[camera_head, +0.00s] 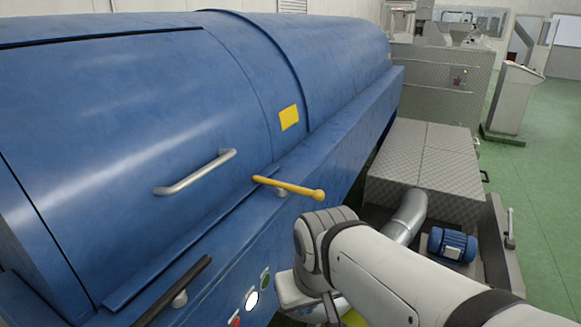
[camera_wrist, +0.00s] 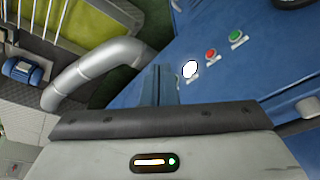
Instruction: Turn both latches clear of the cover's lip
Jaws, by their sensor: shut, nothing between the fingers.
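The blue cover (camera_head: 130,130) with its grey handle (camera_head: 195,172) fills the left of the head view, its lip (camera_head: 190,235) running along its lower edge. The yellow latch (camera_head: 300,189) sits on a small pivot and lies across the edge, its left end over the lip and its round knob pointing right. The black latch (camera_head: 190,278), at the bottom, lies roughly parallel to the lip and appears beside it. My gripper (camera_wrist: 165,82) is shut and empty in the wrist view, in front of the blue machine side. It is apart from both latches. Its fingertips are hidden in the head view.
White (camera_wrist: 190,69), red (camera_wrist: 211,55) and green (camera_wrist: 237,38) buttons are on the blue side panel close to my gripper. A grey pipe (camera_head: 408,215), a blue motor (camera_head: 452,245) and a metal-plated box (camera_head: 425,165) stand to the right. Green floor is open at far right.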

